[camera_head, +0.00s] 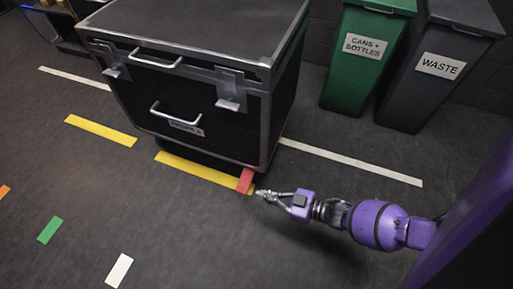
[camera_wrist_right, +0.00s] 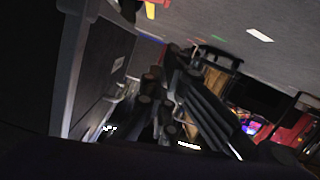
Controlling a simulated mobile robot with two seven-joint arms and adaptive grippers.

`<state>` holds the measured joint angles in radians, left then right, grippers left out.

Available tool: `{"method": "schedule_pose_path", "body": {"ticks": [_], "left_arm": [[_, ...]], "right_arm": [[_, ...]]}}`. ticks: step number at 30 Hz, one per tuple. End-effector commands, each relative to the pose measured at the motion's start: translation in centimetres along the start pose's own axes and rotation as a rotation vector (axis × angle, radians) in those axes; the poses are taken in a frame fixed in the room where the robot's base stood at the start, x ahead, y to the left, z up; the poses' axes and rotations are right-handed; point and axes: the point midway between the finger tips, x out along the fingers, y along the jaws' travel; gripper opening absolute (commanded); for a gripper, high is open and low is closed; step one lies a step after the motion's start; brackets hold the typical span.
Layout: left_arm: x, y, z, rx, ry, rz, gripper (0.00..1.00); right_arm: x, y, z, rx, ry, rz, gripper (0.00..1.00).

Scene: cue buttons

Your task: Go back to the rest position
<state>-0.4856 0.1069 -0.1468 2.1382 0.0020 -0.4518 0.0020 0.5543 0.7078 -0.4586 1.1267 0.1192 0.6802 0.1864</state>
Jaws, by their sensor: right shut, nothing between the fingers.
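My right gripper (camera_head: 262,194) is in the middle of the head view, at the end of my purple right arm that comes in from the right. Its fingers are shut with nothing between them. It points left, close to the front right lower corner of a black case (camera_head: 205,104) with silver edges. In the right wrist view the dark fingers (camera_wrist_right: 170,100) fill the middle, and the case side (camera_wrist_right: 95,75) stands at the left. My left gripper is in neither view.
A green bin (camera_head: 364,60) and a grey bin (camera_head: 440,68) stand at the back right. Yellow strips (camera_head: 100,130), a red strip (camera_head: 246,180), a green strip (camera_head: 50,230) and white strips (camera_head: 119,270) mark the floor. The floor at the front is clear.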

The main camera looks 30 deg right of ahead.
Motion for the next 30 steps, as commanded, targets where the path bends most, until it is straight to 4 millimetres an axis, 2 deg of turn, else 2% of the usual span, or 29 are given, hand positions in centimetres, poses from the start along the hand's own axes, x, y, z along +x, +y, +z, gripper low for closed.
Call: {"method": "schedule_pose_path", "body": {"ticks": [4, 21, 23, 26, 30], "left_arm": [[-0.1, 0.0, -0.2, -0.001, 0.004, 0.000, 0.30], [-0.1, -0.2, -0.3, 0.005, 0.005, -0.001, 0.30], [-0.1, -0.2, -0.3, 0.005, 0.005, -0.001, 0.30], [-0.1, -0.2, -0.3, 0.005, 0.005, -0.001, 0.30], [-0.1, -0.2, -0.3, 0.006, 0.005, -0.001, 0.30]], "right_arm": [[-0.6, 0.0, 0.0, 0.000, 0.000, 0.000, 0.00], [-0.7, -0.3, 0.2, 0.004, -0.008, 0.001, 0.00], [-1.0, -1.3, 0.7, 0.019, -0.033, 0.005, 0.00], [-2.2, -4.8, 2.5, 0.068, -0.128, 0.021, 0.00], [-6.3, -11.7, 5.3, 0.168, -0.364, 0.058, 0.00]]}}
